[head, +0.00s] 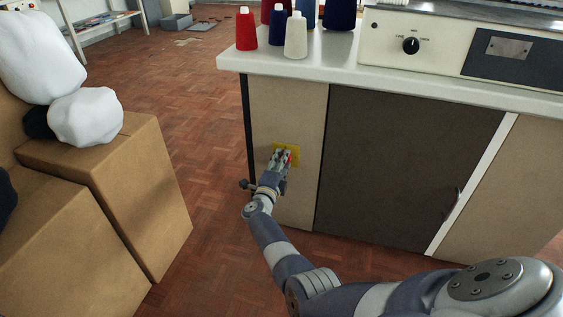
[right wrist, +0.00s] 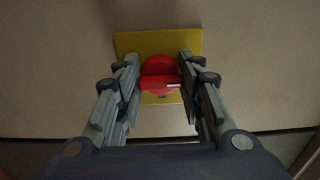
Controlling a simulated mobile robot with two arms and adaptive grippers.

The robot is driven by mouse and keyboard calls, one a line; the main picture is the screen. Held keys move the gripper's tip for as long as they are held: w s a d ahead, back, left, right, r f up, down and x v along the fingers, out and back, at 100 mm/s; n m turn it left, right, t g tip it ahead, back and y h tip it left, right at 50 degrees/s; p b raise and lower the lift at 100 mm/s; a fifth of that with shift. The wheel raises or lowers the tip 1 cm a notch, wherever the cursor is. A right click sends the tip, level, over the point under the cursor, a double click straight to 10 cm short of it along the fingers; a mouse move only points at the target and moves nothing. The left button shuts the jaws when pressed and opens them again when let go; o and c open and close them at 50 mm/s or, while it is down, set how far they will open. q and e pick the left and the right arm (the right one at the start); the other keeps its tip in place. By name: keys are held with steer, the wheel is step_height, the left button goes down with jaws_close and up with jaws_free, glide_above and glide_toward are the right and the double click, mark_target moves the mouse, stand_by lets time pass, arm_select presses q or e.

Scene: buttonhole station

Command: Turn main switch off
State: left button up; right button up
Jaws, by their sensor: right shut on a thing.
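The main switch is a red rotary knob (right wrist: 160,66) on a yellow plate (right wrist: 128,44), mounted on the beige cabinet side. In the head view the yellow plate (head: 294,149) shows behind my fingers, with a little red beside them. My right gripper (head: 284,156) is at the switch, its fingers on either side of the knob's red grip bar and shut on it. In the right wrist view the bar lies crosswise, with a white mark on its right end. Part of the knob is hidden by the fingers. My left gripper is not in view.
The station's white top (head: 340,70) overhangs above my right gripper and carries several thread cones and a control panel with a black dial (head: 411,45). Cardboard boxes (head: 110,190) with white bundles stand at the left. Parquet floor between is clear.

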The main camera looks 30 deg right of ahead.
steer(key=shift+w+a, duration=0.1)
steer(key=o, duration=1)
steer(key=shift+o, duration=0.2)
